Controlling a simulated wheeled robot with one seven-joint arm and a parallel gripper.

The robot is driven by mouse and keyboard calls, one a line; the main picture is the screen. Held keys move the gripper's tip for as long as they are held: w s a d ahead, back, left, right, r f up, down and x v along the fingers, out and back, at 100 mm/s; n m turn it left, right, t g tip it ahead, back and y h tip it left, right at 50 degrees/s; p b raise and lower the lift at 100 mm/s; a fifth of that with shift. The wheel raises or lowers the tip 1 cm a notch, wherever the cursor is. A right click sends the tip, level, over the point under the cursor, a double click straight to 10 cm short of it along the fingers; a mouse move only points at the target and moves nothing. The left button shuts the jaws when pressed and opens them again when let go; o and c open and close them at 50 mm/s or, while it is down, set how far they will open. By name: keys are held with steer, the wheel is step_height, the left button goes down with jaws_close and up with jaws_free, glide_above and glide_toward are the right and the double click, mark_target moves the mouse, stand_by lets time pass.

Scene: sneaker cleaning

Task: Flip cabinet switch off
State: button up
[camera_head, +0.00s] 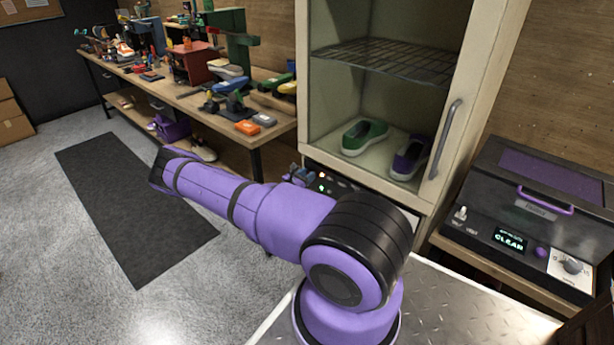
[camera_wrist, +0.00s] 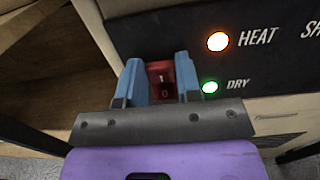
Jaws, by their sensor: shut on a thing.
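The cabinet switch (camera_wrist: 160,74) is a red rocker marked 1 and 0, set in the black control panel (camera_wrist: 270,62) in the wrist view. My gripper (camera_wrist: 158,68) has its two blue fingers on either side of the rocker and is shut on it. To its right an orange light by HEAT and a green light by DRY are lit. In the head view the cabinet (camera_head: 302,90) stands behind my purple arm. My gripper (camera_head: 298,174) is at the left end of its panel, and the switch is hidden there.
The cabinet holds a green shoe (camera_head: 364,137) and a purple shoe (camera_head: 408,160) below a wire rack (camera_head: 390,58). A black machine (camera_head: 530,215) reading CLEAR stands at right. A cluttered workbench (camera_head: 180,90) runs along the left. A dark mat (camera_head: 120,205) lies on open floor.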

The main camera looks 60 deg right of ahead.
steer(key=shift+a+f+h, duration=0.2)
steer(key=shift+f+h, duration=0.05)
steer(key=shift+h, duration=0.8)
steer(key=shift+a+f+h, duration=0.15)
steer(key=shift+f+h, duration=0.1)
steer(key=shift+h, duration=0.8)
steer(key=o, duration=0.9)
steer(key=v, duration=1)
steer(key=shift+w+a+f, duration=0.2)
steer(key=shift+a, duration=0.15)
